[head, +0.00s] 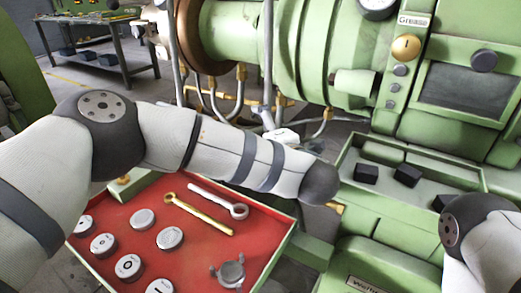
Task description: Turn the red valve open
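I see no red valve in the head view; the only clear red surface is the lining of a tray. My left arm reaches in from the left, across the middle, and ends at a dark rounded joint in front of the green machine (300,45). Its gripper does not show clearly. My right arm shows only at the lower right edge, and its gripper is out of view. A brass round knob (406,47) sits on the machine's panel at the upper right, below a "Grease" label (413,21).
A red-lined tray (205,262) at the lower left holds several round metal pieces, a brass wrench (198,214) and a silver wrench (218,201). A green tray (420,162) with black blocks lies at the right. A workbench (103,62) stands behind; pipes hang under the machine.

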